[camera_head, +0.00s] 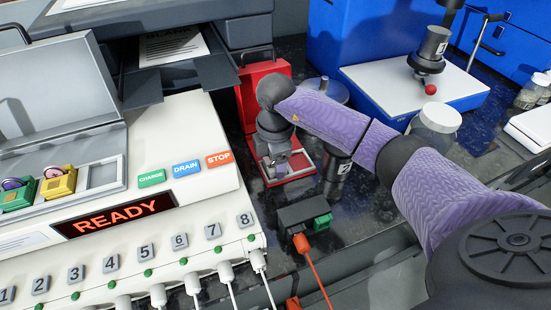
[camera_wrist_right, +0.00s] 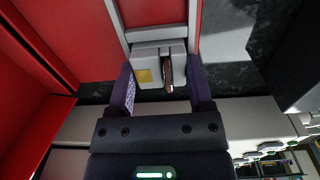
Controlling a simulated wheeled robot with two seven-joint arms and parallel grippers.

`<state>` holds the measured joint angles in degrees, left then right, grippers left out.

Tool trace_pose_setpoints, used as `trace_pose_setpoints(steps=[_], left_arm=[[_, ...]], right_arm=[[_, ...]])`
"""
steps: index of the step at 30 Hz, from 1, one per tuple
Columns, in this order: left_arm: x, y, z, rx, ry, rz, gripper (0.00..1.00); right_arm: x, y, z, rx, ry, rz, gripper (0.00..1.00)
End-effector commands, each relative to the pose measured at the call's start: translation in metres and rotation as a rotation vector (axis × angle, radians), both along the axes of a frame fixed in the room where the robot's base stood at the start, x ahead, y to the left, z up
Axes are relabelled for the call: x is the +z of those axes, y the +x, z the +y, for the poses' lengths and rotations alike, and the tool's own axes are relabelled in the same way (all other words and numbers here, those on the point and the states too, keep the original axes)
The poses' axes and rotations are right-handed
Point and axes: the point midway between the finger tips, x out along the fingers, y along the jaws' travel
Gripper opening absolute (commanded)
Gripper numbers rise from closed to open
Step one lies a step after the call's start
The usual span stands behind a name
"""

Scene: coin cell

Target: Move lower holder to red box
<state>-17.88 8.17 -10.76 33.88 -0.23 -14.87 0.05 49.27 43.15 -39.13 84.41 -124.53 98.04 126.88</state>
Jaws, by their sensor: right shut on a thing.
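The red box (camera_head: 247,112) stands open in the middle of the head view, its lid upright at the back. Its low front part has a grey rim (camera_head: 305,163). My right gripper (camera_head: 277,160) points down over this front part. In the right wrist view my right gripper (camera_wrist_right: 162,88) is shut on a pale grey holder (camera_wrist_right: 148,52) with a gold patch and a dark round-edged piece. My left gripper is out of view.
A grey case (camera_head: 92,178) at left holds a green holder (camera_head: 18,196) and a yellow holder (camera_head: 59,184). The READY panel (camera_head: 113,215) lies left of the red box. A small black block with a green end (camera_head: 320,221) and a red cable is in front. A blue-and-white stand (camera_head: 395,90) is behind right.

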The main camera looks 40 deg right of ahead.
Motion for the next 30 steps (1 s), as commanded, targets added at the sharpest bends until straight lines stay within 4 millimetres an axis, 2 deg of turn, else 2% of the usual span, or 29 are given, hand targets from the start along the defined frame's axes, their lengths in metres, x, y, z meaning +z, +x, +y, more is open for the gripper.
trace_pose_setpoints(steps=[1,2,3,6,7,14,16,17,24,27,30], left_arm=[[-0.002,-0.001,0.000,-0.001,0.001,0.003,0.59],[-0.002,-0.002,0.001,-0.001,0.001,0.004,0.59],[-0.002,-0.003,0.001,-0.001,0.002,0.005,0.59],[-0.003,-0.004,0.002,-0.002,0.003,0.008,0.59],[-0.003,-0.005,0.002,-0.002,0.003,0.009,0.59],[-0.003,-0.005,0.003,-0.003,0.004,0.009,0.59],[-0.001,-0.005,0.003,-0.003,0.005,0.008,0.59],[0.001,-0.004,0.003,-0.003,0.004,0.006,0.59],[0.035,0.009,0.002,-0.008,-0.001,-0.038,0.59],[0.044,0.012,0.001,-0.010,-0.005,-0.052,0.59],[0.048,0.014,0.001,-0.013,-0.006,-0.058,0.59]], right_arm=[[-0.012,-0.005,0.002,0.000,0.000,0.026,0.00],[-0.013,-0.005,0.002,0.001,0.000,0.027,0.00],[-0.013,-0.006,0.002,0.001,0.000,0.028,0.75],[-0.014,-0.006,0.003,0.000,0.001,0.029,0.96],[-0.014,-0.006,0.003,0.000,0.001,0.029,1.00],[-0.014,-0.006,0.003,-0.001,0.003,0.031,1.00],[-0.007,-0.005,0.003,0.000,0.004,0.029,1.00],[-0.001,-0.005,0.004,0.000,0.005,0.028,1.00],[0.078,-0.004,0.003,0.001,0.002,0.017,1.00],[0.102,-0.004,0.002,0.001,0.002,0.017,1.00],[0.117,-0.004,0.002,0.000,0.000,0.017,1.00]])
